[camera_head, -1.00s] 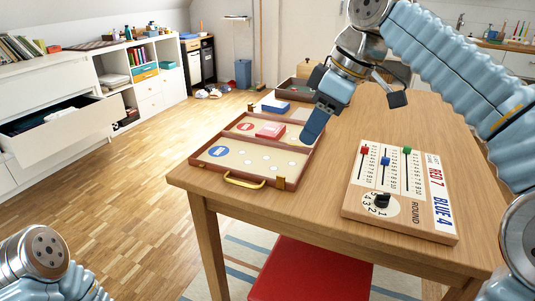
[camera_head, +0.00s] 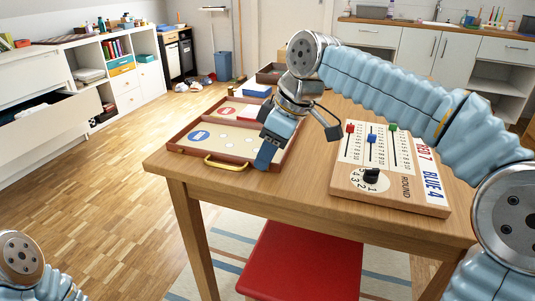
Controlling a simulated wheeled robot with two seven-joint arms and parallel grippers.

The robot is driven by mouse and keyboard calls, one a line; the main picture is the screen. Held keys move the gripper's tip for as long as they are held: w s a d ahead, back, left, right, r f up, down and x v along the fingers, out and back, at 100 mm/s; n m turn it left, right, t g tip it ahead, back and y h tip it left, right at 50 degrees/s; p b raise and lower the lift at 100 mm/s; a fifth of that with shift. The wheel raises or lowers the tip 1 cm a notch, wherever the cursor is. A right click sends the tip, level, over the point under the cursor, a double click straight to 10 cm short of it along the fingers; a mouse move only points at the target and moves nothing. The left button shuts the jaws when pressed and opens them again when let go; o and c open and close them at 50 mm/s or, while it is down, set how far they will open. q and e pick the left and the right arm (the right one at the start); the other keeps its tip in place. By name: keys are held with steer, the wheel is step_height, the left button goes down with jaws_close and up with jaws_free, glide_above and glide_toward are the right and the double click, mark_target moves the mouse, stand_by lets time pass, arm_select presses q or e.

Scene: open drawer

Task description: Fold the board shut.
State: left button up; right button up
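The board (camera_head: 213,162) is a shallow brown-rimmed case lying open on the table's left part. Its near half has a blue oval, pale round spots and a brass handle (camera_head: 226,163) on the front edge. The other finger is near the scoreboard. My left gripper is out of view.
The wooden scoreboard (camera_head: 400,205) with sliders and a black knob lies right of the board. A blue box (camera_head: 257,90) and a dark tray (camera_head: 270,75) are behind. A red stool seat (camera_head: 302,262) is below the table's (camera_head: 300,208) front edge. A drawer (camera_head: 45,125) stands open at left.

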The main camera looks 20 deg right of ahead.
jaws_close()
stand_by(0.3)
